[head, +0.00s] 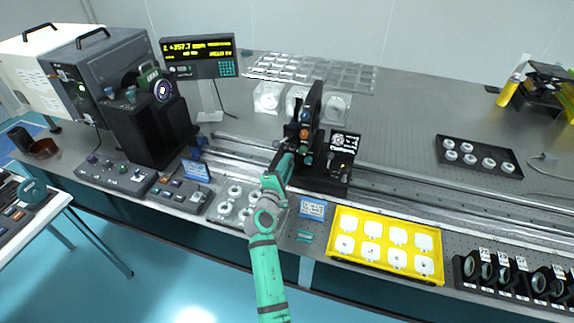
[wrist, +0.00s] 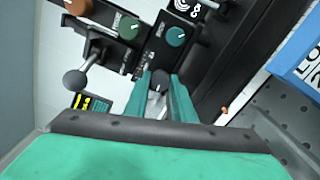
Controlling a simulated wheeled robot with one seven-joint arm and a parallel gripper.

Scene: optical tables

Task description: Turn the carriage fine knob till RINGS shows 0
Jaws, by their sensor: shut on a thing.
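The black carriage (head: 325,172) stands on the rail near the middle of the table. My gripper (head: 288,163) reaches its front side. In the wrist view my gripper (wrist: 162,98) has its teal fingers closed around a small dark grey knob (wrist: 160,78), which I take to be the fine knob; the fingers partly hide it. The readout (head: 197,52) at the back left has yellow lines on a black screen. Its upper line seems to read about +357.7; the smaller lower line is too small to read surely, so I cannot tell the RINGS value.
Near the held knob are a green knob (wrist: 130,28), a teal knob (wrist: 176,37) and a ball-ended lever (wrist: 76,80). A yellow tray (head: 388,262) lies right of my arm. Control boxes (head: 115,174) stand at the left.

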